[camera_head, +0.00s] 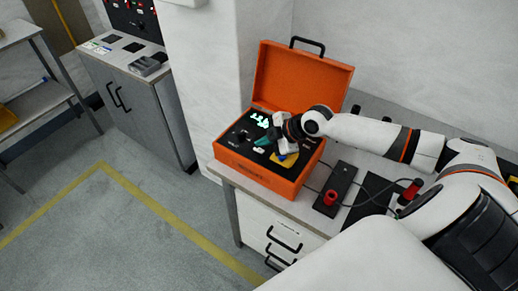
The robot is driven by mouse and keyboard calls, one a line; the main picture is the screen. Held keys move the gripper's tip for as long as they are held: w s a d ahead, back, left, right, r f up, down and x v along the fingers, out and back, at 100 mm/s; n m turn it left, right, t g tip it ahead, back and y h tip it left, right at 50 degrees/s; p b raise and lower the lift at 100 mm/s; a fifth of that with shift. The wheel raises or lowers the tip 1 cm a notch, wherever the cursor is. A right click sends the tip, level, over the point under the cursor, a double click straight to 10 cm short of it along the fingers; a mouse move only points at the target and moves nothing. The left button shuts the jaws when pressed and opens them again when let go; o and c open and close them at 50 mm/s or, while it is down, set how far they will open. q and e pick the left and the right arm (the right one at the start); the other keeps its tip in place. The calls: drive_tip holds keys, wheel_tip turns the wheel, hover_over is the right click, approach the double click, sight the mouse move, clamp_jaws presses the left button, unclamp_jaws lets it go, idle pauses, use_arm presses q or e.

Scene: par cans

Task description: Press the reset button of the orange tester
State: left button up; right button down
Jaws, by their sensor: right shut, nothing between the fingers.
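The orange tester (262,176) is an open case on the counter, its lid (303,80) raised at the back. Its dark panel carries knobs, pale fittings and a yellow patch. My right gripper (280,150) is shut and empty, over the middle of the panel. My right arm comes in from the right and hides part of the panel's right side. I cannot tell which fitting is the reset button, nor whether the fingertips touch the panel. My left gripper is not in view.
Right of the tester, a black block with a red knob (331,197) and a second red-topped piece (410,190) lie on the counter (309,207) with cables. A grey cabinet (143,110) stands at left. The floor between is clear.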

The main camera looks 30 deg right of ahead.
drive_tip(key=shift+f, duration=0.45)
drive_tip(key=shift+f+b, duration=0.1)
drive_tip(key=shift+b, duration=0.25)
drive_tip(key=shift+s+a+f+b, duration=0.15)
drive_tip(key=shift+s+f+b, duration=0.25)
drive_tip(key=shift+f, duration=0.3)
idle(0.8)
drive_tip(key=shift+w+r+p, duration=0.3)
drive_tip(key=shift+r+p, duration=0.35)
drive_tip(key=shift+r, duration=0.05)
drive_tip(key=shift+w+r, duration=0.1)
drive_tip(key=shift+r, duration=0.15)
